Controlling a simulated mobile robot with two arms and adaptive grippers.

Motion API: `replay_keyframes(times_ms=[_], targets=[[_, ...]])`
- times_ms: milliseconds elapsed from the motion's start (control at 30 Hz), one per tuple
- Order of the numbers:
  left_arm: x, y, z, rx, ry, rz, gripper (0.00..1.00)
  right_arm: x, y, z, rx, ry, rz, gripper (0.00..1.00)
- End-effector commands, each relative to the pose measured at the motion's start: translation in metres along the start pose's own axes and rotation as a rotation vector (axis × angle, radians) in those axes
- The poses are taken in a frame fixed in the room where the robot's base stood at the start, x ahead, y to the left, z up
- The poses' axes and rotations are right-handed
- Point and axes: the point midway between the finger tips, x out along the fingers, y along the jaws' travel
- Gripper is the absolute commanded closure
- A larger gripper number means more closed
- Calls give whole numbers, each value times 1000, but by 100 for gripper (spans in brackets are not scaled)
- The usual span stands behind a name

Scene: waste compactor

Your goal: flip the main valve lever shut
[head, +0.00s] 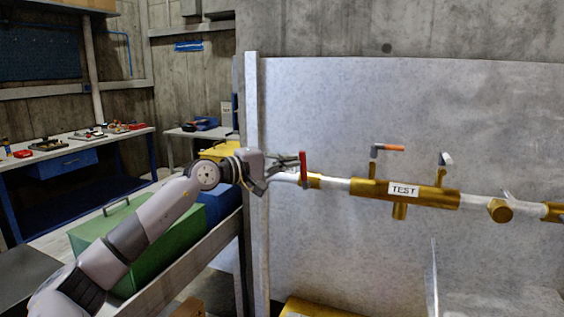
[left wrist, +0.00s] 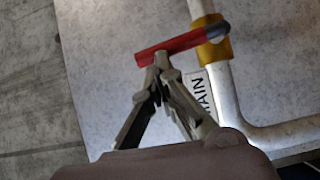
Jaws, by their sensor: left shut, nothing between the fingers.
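The main valve lever (head: 303,168) is a red handle on a brass fitting (head: 315,181) at the left end of the pipe. It stands upright in the head view, crosswise to the pipe. In the left wrist view the red lever (left wrist: 190,43) also lies across the pipe, above a partly hidden label (left wrist: 199,94) ending in "AIN". My left gripper (head: 294,163) is shut and empty, just left of the lever's upper part. In the left wrist view its fingertips (left wrist: 161,62) meet at the lever's free end; I cannot tell whether they touch it. My right gripper is out of view.
The pipe runs right along a grey metal panel (head: 350,110), with a brass "TEST" section (head: 425,197), an orange lever (head: 388,148) and a grey-tipped one (head: 446,158). A green box (head: 150,235) lies below my left arm. A workbench (head: 75,142) stands at far left.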

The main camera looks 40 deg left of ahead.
Motion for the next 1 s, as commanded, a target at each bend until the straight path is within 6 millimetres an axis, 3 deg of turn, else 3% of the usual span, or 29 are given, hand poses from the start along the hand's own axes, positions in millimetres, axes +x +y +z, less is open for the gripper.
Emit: replay_keyframes(times_ms=[767, 1000], targets=[[-54, -2, 2, -2, -4, -1, 100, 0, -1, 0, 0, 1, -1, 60], [-79, -1, 1, -4, -2, 3, 100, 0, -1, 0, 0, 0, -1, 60]])
